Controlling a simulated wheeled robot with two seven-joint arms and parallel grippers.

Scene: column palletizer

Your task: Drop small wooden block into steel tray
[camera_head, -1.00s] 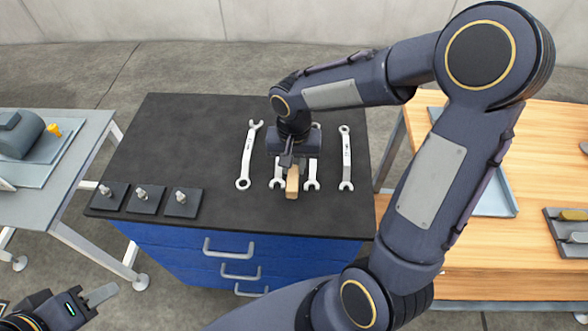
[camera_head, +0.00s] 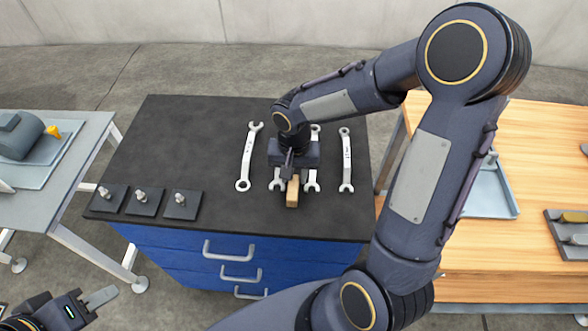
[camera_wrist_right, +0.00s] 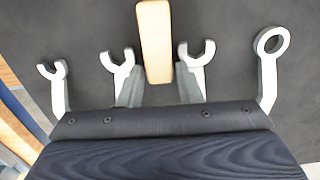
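The small wooden block (camera_head: 292,192) is over the black bench top, at the tips of my right gripper (camera_head: 290,172). In the right wrist view, the block (camera_wrist_right: 155,42) sits between the two fingers (camera_wrist_right: 158,88), which appear closed on its sides. Whether it touches the bench is unclear. The steel tray (camera_head: 487,195) lies on the wooden table to the right, partly hidden behind my right arm. My left gripper (camera_head: 100,297) is at the lower left corner, far from the block; only one finger shows clearly.
Several wrenches (camera_head: 346,160) lie on the black bench (camera_head: 190,130) around the right gripper. Dark plates with pegs (camera_head: 143,200) stand at its left front. A grey table (camera_head: 85,150) is further left. A dark holder (camera_head: 570,235) is on the wooden table (camera_head: 540,130).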

